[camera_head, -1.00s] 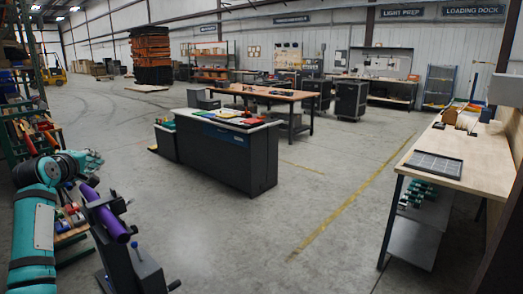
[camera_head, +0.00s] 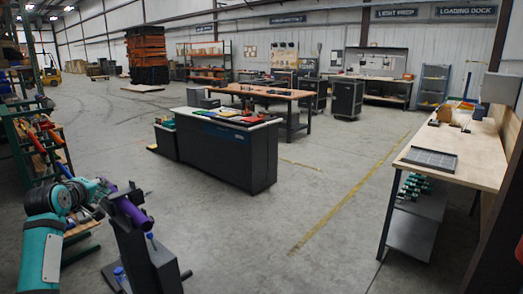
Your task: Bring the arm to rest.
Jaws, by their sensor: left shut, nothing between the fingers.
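My left arm, teal with dark joints, comes in at the lower left of the head view. Its wrist bends to the right, close to a purple cylindrical part. My left gripper (camera_head: 139,198) shows as a small dark shape beside this purple part. It is shut and holds nothing. The purple part and the dark upright body below it partly crowd the view of the fingers.
A green rack (camera_head: 42,145) with tools stands close behind my left arm. A dark cabinet (camera_head: 222,158) with coloured items on top is ahead. A wooden bench (camera_head: 478,152) with a grey tray (camera_head: 430,159) stands at the right. The floor (camera_head: 300,235) between is clear.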

